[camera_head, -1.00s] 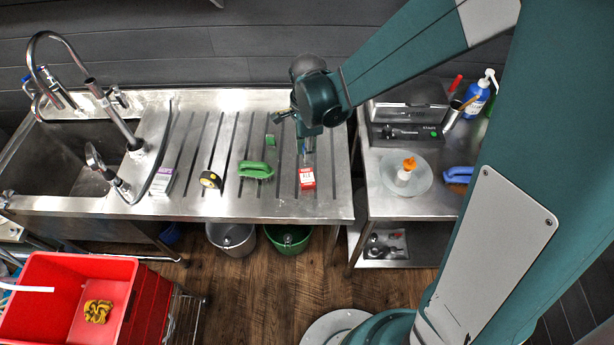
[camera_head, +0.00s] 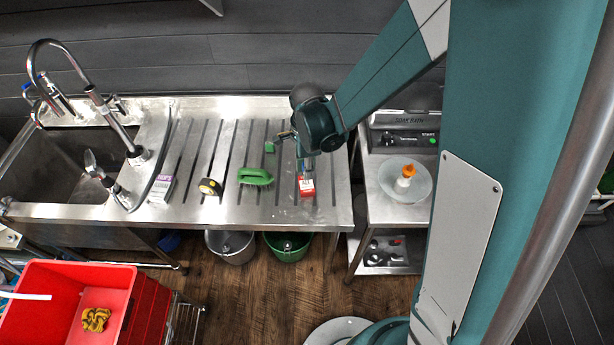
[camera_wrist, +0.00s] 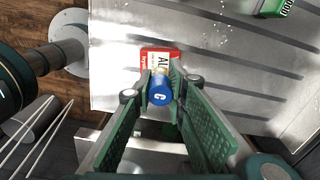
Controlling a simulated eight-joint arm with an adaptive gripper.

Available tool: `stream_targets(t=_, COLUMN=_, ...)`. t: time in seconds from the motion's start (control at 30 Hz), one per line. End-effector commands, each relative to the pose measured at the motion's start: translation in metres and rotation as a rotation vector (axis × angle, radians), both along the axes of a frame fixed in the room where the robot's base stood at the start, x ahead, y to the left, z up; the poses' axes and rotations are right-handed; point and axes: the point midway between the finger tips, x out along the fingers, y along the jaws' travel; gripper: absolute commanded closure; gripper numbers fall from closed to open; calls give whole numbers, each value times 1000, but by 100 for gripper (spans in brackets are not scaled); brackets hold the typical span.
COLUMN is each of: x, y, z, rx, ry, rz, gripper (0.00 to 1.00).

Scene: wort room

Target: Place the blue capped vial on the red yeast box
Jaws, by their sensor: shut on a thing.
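The blue capped vial (camera_wrist: 158,92) is between the two green finger pads of my gripper (camera_wrist: 162,78) in the wrist view, with its blue cap facing the camera. The red yeast box (camera_wrist: 147,52), with a white label, shows just beyond the fingertips. In the head view, my gripper (camera_head: 303,166) points down at the red yeast box (camera_head: 307,187) on the ridged steel drainboard. The vial is too small there to make out clearly. I cannot tell whether the vial touches the box, since my fingers and the cap hide its lower end.
A green brush (camera_head: 255,177), a yellow-and-black round item (camera_head: 210,187) and a white-purple carton (camera_head: 161,189) lie left of the box. A small green block (camera_head: 269,147) lies behind. The sink (camera_head: 70,165) is at far left. A side table (camera_head: 386,208) holds a dish with an orange-topped item.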

Motion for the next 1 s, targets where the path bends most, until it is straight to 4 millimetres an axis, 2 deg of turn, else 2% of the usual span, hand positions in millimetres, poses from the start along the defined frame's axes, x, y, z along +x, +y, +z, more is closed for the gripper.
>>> stream_targets(t=0.27, x=0, y=0, z=-4, rx=0, ry=0, rz=0, gripper=97)
stream_targets(t=0.7, x=0, y=0, z=-38, rx=0, ry=0, rz=0, gripper=97)
stream_targets(t=1.0, x=0, y=0, z=-42, rx=0, ry=0, rz=0, gripper=97)
